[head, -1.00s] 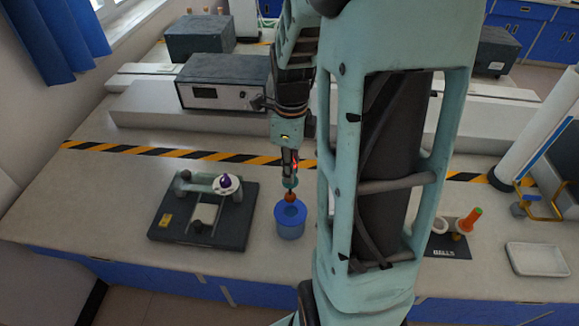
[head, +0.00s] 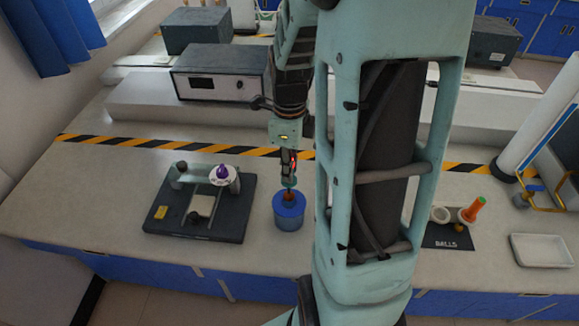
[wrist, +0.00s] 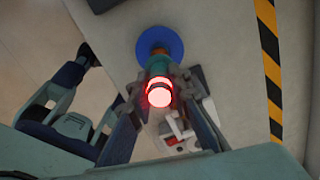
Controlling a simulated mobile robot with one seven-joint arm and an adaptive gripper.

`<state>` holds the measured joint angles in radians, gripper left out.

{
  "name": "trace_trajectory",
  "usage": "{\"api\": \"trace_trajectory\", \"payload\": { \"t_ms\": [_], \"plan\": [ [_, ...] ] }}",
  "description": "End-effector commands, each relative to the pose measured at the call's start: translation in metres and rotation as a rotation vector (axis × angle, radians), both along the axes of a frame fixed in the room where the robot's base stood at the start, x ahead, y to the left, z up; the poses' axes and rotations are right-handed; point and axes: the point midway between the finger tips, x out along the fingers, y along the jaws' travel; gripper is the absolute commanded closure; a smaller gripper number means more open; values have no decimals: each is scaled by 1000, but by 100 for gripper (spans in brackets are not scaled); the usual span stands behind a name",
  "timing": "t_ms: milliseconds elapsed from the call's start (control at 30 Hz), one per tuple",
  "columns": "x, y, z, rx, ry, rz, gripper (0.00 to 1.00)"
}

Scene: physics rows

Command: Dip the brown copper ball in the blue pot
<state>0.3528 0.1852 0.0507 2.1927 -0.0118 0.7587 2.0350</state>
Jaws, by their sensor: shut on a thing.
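The blue pot (head: 289,213) stands on the bench, just right of the dark apparatus. The brown copper ball (head: 289,196) is at the pot's mouth, its lower part hidden by the rim. My gripper (head: 288,166) is above the pot, shut on the ball's upright teal holder. In the wrist view the gripper (wrist: 159,88) grips this holder, whose near end glows red. I cannot tell whether the ball touches the pot.
A dark apparatus (head: 222,234) with a white-and-purple part stands close left of the pot. A black "BALLS" mat (head: 447,238) holds pale cups and an orange piece (head: 472,210). A white tray (head: 541,250) lies at far right. A striped strip (head: 140,143) crosses the bench behind.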

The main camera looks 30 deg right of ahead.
Motion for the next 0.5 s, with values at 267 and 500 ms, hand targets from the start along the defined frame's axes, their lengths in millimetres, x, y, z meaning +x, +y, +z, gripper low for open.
{"api": "trace_trajectory", "payload": {
  "t_ms": [267,500],
  "plan": [
    [0,0,-8,-1,-1,0,100],
    [0,0,-18,-1,-1,1,100]
  ]
}}
